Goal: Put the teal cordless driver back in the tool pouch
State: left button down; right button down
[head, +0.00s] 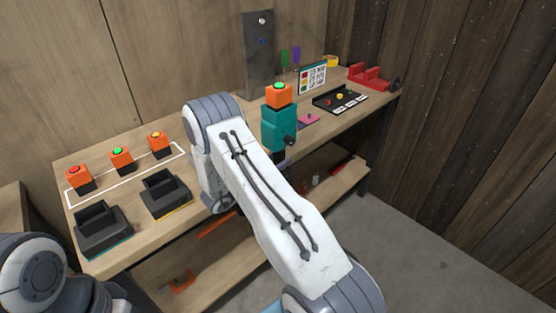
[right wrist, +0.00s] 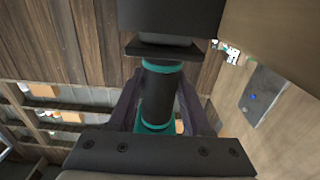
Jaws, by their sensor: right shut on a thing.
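The teal cordless driver (head: 279,128) is raised above the bench in the head view, with an orange block (head: 279,96) bearing a green button on top. In the right wrist view, my right gripper (right wrist: 160,98) is shut on the driver's dark handle with teal rings (right wrist: 160,90). My right arm hides most of that gripper in the head view. Two black open holders stand at the bench's front left: one with teal trim (head: 103,228) and one with yellow trim (head: 165,193). I cannot tell which is the pouch. My left gripper is out of view.
Orange blocks with red (head: 79,178), green (head: 122,158) and yellow (head: 158,143) buttons stand along a white outline. A black tray (head: 340,99), a small chart (head: 312,77) and a red fixture (head: 369,75) are at the right. A lower shelf (head: 322,202) is below.

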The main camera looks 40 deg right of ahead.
jog(key=shift+f+b, duration=0.55)
dwell(0.9)
jog(key=shift+c, duration=1.9)
grip_release()
jog(key=shift+o, duration=0.6)
jog(key=shift+f, duration=0.15)
jog(key=a+b, duration=0.2)
jog(key=a, duration=0.8)
jog(key=shift+s+a, duration=0.25)
jog(key=shift+s, duration=0.15)
